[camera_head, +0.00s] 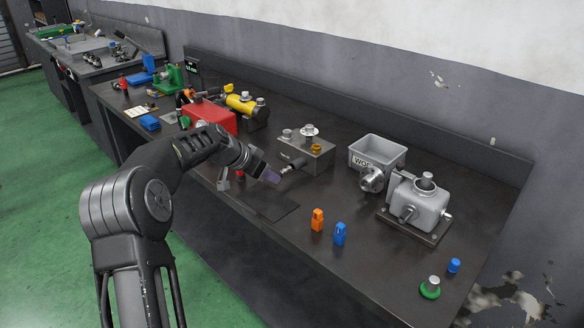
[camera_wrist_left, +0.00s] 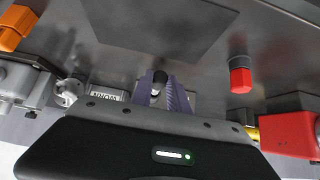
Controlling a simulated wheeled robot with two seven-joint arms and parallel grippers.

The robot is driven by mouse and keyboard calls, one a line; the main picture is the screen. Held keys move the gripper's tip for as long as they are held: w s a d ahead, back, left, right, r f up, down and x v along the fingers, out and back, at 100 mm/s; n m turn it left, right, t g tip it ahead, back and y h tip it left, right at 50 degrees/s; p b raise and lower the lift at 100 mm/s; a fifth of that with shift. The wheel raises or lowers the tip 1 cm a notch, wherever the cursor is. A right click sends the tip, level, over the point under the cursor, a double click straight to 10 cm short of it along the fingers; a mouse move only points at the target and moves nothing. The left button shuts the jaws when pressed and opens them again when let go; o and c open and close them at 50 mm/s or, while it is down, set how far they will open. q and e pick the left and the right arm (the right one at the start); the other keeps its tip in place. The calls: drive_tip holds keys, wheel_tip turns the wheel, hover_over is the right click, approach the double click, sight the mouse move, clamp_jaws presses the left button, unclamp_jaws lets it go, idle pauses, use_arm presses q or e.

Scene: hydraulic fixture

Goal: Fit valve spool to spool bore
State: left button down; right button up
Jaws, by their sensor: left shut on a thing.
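A grey metal valve block (camera_head: 310,153) with silver fittings and a brass fitting on top stands mid-bench; I take it to hold the spool bore. My left gripper (camera_head: 271,176) is at its front left side, fingers pointing toward it. The fingers also show in the left wrist view (camera_wrist_left: 164,92), shut on a small dark-tipped, pale part, probably the valve spool (camera_wrist_left: 160,77). In the head view a short silver cylinder (camera_head: 291,165) lies between the fingertips and the block; I cannot tell if it is the spool or enters the bore. My right gripper is out of view.
A grey bin (camera_head: 376,152) and a grey pump housing (camera_head: 418,205) stand to the right. Orange (camera_head: 318,220) and blue (camera_head: 340,234) pieces stand near the front edge. A red box (camera_head: 209,118) and a yellow cylinder (camera_head: 241,102) are to the left. A dark mat (camera_head: 268,203) lies flat, clear.

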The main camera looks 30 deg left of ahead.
sight(280, 172)
use_arm(q)
drive_tip(key=shift+w+d+p, duration=0.25)
drive_tip(key=shift+w+p, duration=0.15)
drive_tip(key=shift+w, duration=0.4)
drive_tip(key=shift+w+d+p, duration=0.25)
drive_tip(key=shift+w+p, duration=0.15)
drive_tip(key=shift+w, duration=0.35)
drive_tip(key=shift+w+d+p, duration=0.25)
drive_tip(key=shift+w+p, duration=0.15)
drive_tip(key=shift+w, duration=0.4)
drive_tip(key=shift+w, duration=0.15)
idle(0.4)
drive_tip(key=c, duration=1.2)
unclamp_jaws()
drive_tip(key=shift+s+a+r, duration=0.1)
drive_tip(key=shift+s+r, duration=0.25)
drive_tip(key=b+v, duration=0.1)
drive_tip(key=v, duration=0.5)
drive_tip(key=shift+s+r+b, duration=0.25)
drive_tip(key=shift+r+b, duration=0.05)
